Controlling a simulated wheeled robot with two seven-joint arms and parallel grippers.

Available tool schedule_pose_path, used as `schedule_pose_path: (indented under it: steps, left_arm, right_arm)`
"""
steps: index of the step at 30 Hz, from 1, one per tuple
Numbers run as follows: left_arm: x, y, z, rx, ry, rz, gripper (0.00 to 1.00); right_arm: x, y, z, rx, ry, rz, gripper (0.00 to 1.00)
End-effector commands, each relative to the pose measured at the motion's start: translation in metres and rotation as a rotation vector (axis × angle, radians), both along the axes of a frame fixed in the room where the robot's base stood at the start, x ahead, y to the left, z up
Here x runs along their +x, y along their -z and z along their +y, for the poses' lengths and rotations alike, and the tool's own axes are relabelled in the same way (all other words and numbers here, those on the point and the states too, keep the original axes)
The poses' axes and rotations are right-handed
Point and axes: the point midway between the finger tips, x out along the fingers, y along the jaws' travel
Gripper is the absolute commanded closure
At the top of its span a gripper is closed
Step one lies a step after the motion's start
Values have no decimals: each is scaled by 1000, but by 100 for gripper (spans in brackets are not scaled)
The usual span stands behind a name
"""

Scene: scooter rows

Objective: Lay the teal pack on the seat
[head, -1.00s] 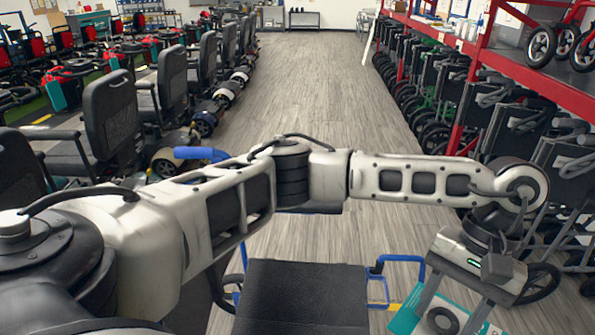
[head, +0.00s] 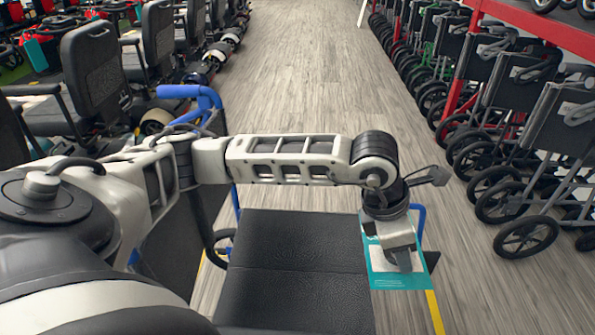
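The teal pack (head: 384,282), teal with a white panel, is in my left gripper (head: 403,264) at the right edge of the seat. The gripper is shut on it, and one finger shows across its face. In the picture the pack's left edge meets or slightly overlaps the seat's right side; I cannot tell if they touch. The seat (head: 295,255) is a black, flat, padded surface at the bottom centre, with nothing lying on it. My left arm crosses the view above its far edge. My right gripper is not in view.
Blue frame tubes stand left (head: 195,92) and right (head: 420,218) of the seat. A row of black scooters (head: 95,70) lines the left, and folded wheelchairs (head: 500,90) stand by a red rack at right. The grey floor aisle (head: 285,75) between is clear.

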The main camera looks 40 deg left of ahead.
Motion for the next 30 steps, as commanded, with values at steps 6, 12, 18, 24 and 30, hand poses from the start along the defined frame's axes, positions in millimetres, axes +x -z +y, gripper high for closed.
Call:
schedule_pose_path:
  steps: [6, 12, 18, 24, 30]
  left_arm:
    - [5, 26, 13, 0, -423, -1, 74]
    - [10, 47, 27, -1, -844, -2, 74]
    - [15, 71, 43, -1, -1319, -2, 74]
    - [20, 100, 64, 1, -1858, -1, 74]
    - [23, 125, 85, 1, -2370, 1, 74]
  right_arm:
    - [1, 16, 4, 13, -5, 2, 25]
    - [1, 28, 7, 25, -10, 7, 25]
    - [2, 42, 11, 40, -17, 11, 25]
    - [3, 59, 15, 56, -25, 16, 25]
    - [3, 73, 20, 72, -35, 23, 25]
